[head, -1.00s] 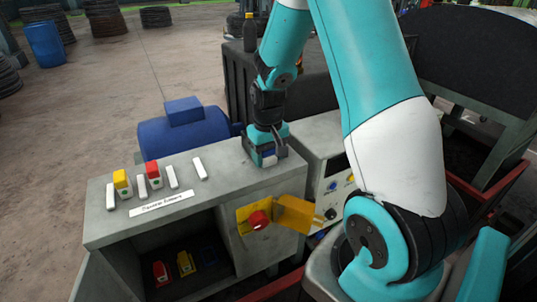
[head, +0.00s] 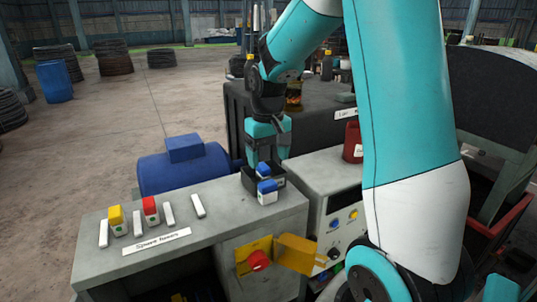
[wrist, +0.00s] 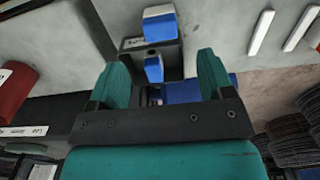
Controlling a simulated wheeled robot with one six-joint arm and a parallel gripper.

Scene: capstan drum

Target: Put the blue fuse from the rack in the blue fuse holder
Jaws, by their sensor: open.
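My gripper (head: 268,153) is open and empty, above and behind the blue pieces.
A blue motor (head: 184,167) lies behind the bench. A grey control box (head: 345,185) stands to the right with a red can (head: 353,142) on it. An opened yellow flap (head: 297,252) projects from the bench front. The cabinet opening below is mostly cut off.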

